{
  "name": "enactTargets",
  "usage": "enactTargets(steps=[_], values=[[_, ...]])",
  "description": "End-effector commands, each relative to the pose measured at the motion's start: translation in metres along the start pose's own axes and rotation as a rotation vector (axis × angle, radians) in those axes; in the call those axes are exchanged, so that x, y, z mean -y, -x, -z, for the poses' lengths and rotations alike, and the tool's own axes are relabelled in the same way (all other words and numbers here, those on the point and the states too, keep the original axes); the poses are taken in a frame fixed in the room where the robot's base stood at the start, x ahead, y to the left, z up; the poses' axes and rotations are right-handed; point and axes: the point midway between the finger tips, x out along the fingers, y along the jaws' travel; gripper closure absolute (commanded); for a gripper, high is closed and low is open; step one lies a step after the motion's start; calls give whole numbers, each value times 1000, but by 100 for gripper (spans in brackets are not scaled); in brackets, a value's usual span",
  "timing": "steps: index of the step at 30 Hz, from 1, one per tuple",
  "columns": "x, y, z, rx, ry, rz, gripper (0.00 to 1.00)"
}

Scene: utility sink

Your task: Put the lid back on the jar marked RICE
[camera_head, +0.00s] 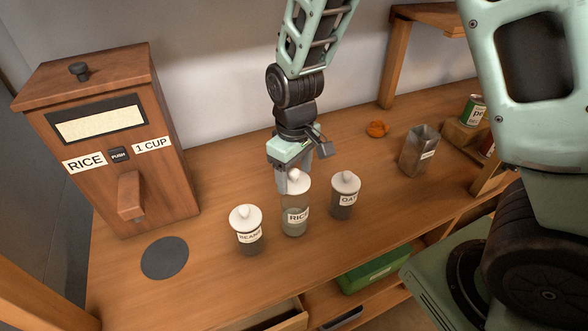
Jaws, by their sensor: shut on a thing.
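My gripper (293,174) is directly above, pointing down, shut on the lid's knob. The gripper's fingers partly hide the knob.
A lidded BEANS jar (249,240) stands close left, and a lidded OATS jar (344,199) close right. A wooden RICE dispenser (118,150) and dark round mat (165,258) are left. A metal container (417,150) and orange object (377,129) are right. An open drawer (285,322) is below.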

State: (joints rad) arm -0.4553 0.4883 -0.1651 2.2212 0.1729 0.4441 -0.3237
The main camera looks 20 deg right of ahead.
Motion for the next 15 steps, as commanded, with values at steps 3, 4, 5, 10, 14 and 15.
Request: enactTargets(steps=[3, 4, 5, 10, 14, 15], values=[[0, -14, 0, 1, 0, 0, 56], [0, -17, 0, 1, 0, 0, 56], [0, -20, 0, 1, 0, 0, 56], [0, -36, 0, 1, -1, 0, 56], [0, -47, 0, 1, 0, 0, 56], [0, -49, 0, 1, 0, 0, 56]])
